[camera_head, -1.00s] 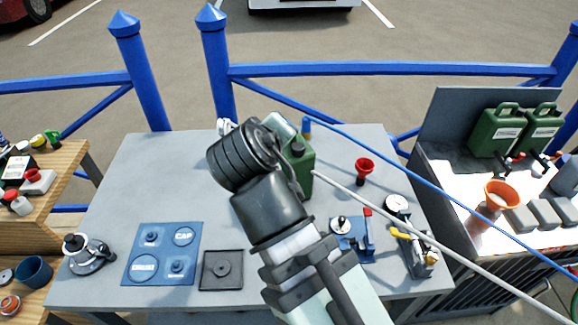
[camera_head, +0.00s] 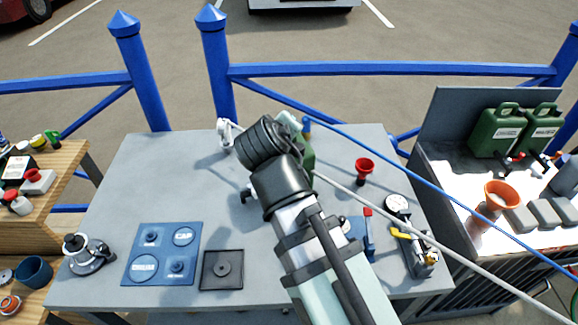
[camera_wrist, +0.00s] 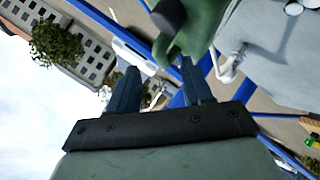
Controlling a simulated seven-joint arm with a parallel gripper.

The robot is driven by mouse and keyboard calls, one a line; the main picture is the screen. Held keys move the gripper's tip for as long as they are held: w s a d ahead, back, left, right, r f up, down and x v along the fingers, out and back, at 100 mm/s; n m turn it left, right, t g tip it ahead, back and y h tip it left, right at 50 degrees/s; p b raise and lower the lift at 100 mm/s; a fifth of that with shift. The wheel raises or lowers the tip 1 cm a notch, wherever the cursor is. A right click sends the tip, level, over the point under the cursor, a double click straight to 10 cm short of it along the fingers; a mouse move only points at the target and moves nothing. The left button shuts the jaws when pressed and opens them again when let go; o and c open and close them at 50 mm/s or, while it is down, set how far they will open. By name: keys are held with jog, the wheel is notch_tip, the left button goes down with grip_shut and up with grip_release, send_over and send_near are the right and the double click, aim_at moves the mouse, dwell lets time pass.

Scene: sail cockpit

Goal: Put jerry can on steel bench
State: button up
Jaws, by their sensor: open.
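A green jerry can (camera_head: 309,153) stands on the grey-topped bench (camera_head: 150,190) in the middle of the head view. My arm hides most of it. In the wrist view the jerry can (camera_wrist: 203,28) fills the upper middle, just beyond the fingertips, with a dark part facing the camera. My gripper (camera_wrist: 160,72) is open, its two dark fingers apart. The right finger's tip overlaps the can's lower edge in the picture; I cannot tell whether they touch. In the head view my arm hides the fingers.
On the right, two more green cans (camera_head: 497,130) stand on another bench, with an orange funnel (camera_head: 500,195). The middle bench also bears a red funnel (camera_head: 364,169), a blue panel (camera_head: 162,254), a dark square tray (camera_head: 222,270) and a gauge (camera_head: 397,204). Two lines cross the right side.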

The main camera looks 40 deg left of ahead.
jog(key=x, duration=0.4)
jog(key=shift+a+f, duration=0.1)
grip_shut()
dwell(0.3)
dwell(0.9)
